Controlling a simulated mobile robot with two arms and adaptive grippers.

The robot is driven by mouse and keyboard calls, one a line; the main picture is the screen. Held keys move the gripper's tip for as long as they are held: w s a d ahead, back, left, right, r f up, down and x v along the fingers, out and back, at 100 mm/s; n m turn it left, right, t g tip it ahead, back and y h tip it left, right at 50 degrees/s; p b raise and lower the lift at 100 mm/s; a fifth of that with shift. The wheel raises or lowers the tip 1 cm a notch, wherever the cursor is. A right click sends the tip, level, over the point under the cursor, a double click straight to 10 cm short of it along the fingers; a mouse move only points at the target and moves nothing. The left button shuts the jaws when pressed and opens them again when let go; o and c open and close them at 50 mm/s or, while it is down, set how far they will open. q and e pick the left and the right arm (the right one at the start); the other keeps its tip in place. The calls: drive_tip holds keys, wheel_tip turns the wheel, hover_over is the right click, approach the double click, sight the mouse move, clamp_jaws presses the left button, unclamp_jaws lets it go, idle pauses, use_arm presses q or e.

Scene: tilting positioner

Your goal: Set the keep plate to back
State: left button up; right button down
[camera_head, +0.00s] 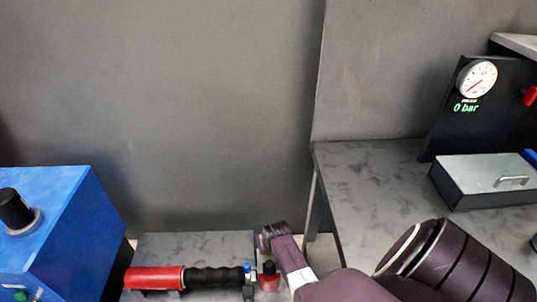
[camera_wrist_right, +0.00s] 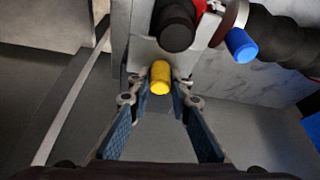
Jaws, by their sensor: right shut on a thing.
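In the right wrist view, my right gripper (camera_wrist_right: 160,88) is shut on a yellow knob (camera_wrist_right: 160,74), with a finger on each side of it. The knob stands in front of a light grey block (camera_wrist_right: 145,55). A black knob (camera_wrist_right: 176,30) and a blue knob (camera_wrist_right: 242,46) show above it. In the head view my right arm comes in from the lower right, and its gripper is hidden. I cannot tell which part is the keep plate or how it is set. My left gripper is in neither view.
In the head view, a red cylinder (camera_head: 154,278) with black bellows (camera_head: 214,278) lies along a grey bench (camera_head: 195,245). A blue box (camera_head: 62,228) stands left. A gauge (camera_head: 476,78) reading 0 bar and a grey case (camera_head: 485,180) are on the right table (camera_head: 365,180).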

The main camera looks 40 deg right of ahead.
drive_tip(key=w+d+b, duration=0.1)
drive_tip(key=w, duration=0.1)
drive_tip(key=w+d+b, duration=0.1)
drive_tip(key=w+d, duration=0.1)
drive_tip(key=shift+w+d+f, duration=0.1)
drive_tip(key=shift+d+f, duration=0.05)
drive_tip(key=shift+d, duration=0.1)
drive_tip(key=shift+w+d+r, duration=0.15)
drive_tip(key=shift+r, duration=0.15)
drive_tip(key=c, duration=2.1)
unclamp_jaws()
drive_tip(key=o, duration=0.3)
drive_tip(key=shift+f, duration=0.15)
drive_tip(key=shift+o, duration=0.2)
drive_tip(key=v, duration=1.2)
